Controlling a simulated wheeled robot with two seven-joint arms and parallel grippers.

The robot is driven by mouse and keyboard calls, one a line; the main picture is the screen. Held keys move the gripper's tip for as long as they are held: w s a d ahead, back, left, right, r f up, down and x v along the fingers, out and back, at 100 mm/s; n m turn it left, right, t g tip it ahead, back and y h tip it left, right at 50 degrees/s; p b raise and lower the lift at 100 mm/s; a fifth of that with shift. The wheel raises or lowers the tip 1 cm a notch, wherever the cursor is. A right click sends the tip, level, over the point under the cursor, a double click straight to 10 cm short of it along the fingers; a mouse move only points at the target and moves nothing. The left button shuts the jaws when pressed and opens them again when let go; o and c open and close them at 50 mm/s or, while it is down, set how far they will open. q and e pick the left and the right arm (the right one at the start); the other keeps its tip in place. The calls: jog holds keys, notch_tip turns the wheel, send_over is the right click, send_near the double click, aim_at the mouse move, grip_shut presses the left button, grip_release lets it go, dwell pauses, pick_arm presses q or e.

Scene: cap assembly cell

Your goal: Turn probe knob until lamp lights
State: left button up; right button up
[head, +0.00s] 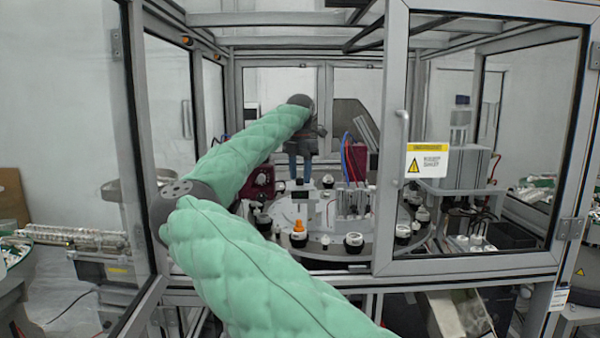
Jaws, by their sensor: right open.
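My right gripper (300,183) points down above the round indexing table (322,256) inside the cell. Its two blue fingers are apart, with nothing seen between them. A dark red unit with a round black knob-like part (262,179) stands left of the gripper, partly behind my green-sleeved arm; the gripper is apart from it. Another dark red block (355,162) stands to the right, beside red and blue tubes. I cannot tell for certain which part is the probe knob. No lit lamp can be made out. My left gripper is not in view.
Several black-and-white cap stations (354,243) ring the table, with an orange piece (299,228) near the front. A framed glass door (484,140) with a warning label (427,160) covers the right side. The left front opening is largely filled by my arm.

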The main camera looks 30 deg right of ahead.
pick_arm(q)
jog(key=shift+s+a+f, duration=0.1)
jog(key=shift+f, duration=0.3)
pick_arm(e)
jog(key=shift+a+f, duration=0.1)
jog(key=shift+f, duration=0.3)
grip_shut()
jog(key=n+b, duration=0.4)
jog(key=shift+f, duration=0.15)
jog(key=n+b, duration=0.3)
jog(key=shift+n, duration=0.3)
jog(key=shift+r, duration=0.2)
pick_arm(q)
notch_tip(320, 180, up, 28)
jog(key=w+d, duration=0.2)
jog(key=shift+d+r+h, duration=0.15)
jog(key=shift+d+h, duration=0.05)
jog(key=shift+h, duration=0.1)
